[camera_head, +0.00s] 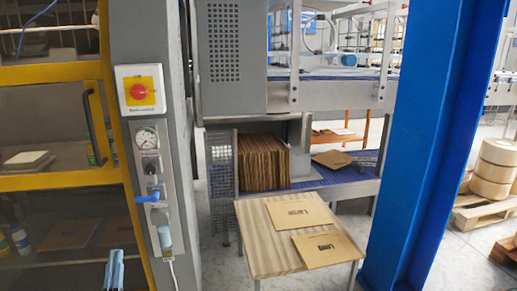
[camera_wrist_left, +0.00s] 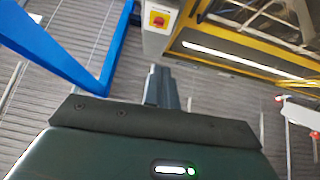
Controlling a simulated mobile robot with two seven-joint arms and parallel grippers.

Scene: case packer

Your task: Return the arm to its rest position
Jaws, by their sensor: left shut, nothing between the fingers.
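My left gripper (camera_head: 115,268) shows only its tip at the bottom left of the head view, in front of the yellow-framed machine. Its fingers (camera_wrist_left: 162,88) are together and empty in the left wrist view, and they touch nothing that I can see. My right gripper is in neither view.
A grey post with a red main switch (camera_head: 139,92), a gauge and a blue valve lever (camera_head: 148,197) stands right of my left gripper. A small wooden table (camera_head: 262,252) holds two flat cardboard pieces (camera_head: 298,212). Stacked cardboard (camera_head: 262,162) stands behind. A blue column (camera_head: 425,130) rises at right.

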